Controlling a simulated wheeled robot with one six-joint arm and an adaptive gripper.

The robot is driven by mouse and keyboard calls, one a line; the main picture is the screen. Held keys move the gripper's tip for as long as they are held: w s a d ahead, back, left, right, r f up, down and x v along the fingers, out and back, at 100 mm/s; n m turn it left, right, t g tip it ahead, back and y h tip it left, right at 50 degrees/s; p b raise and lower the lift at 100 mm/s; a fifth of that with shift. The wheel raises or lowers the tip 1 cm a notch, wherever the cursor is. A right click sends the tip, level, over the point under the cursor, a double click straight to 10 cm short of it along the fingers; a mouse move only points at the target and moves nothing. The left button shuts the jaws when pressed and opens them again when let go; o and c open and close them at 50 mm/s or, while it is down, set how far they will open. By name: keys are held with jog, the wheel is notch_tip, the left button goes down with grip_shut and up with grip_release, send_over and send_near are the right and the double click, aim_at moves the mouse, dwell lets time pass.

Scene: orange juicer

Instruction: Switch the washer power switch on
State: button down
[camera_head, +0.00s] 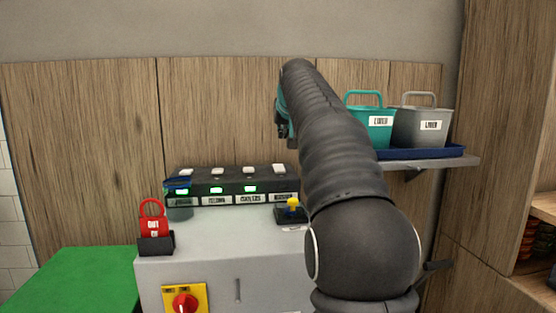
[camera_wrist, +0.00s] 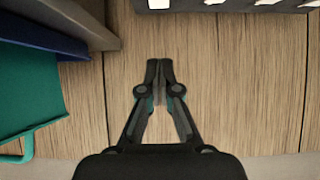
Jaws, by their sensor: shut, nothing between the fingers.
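A dark switch panel (camera_head: 232,184) stands on the grey cabinet, with a row of white switches on top. Three green lights show lit along its front; I see no lit one above the rightmost label (camera_head: 286,197). The labels are too small to read surely, so I cannot tell which switch is the washer's. The rightmost white switch (camera_head: 279,169) is beside my arm. My gripper (camera_wrist: 158,66) is shut and empty in front of wood panelling; in the head view it (camera_head: 283,128) is partly hidden by my arm, above the panel. The panel's edge (camera_wrist: 225,5) shows at the wrist view's top.
A shelf (camera_head: 455,161) at right holds a blue tray with a teal bin (camera_head: 371,135) and a grey bin (camera_head: 421,129). A red padlock (camera_head: 152,226), a yellow-knobbed control (camera_head: 292,208) and a red rotary knob (camera_head: 184,303) are on the cabinet (camera_head: 215,265). Green surface (camera_head: 70,282) at left is clear.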

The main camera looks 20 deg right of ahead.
send_over(279, 167)
jog(key=f, duration=0.6)
jog(key=shift+s+a+p, duration=0.15)
jog(key=shift+s+p, duration=0.1)
jog(key=shift+p, duration=0.05)
notch_tip(279, 167, down, 3)
jog(key=shift+w+f+b, duration=0.15)
jog(key=shift+b, duration=0.35)
jog(key=shift+w+f, duration=0.1)
jog(key=shift+f, duration=0.3)
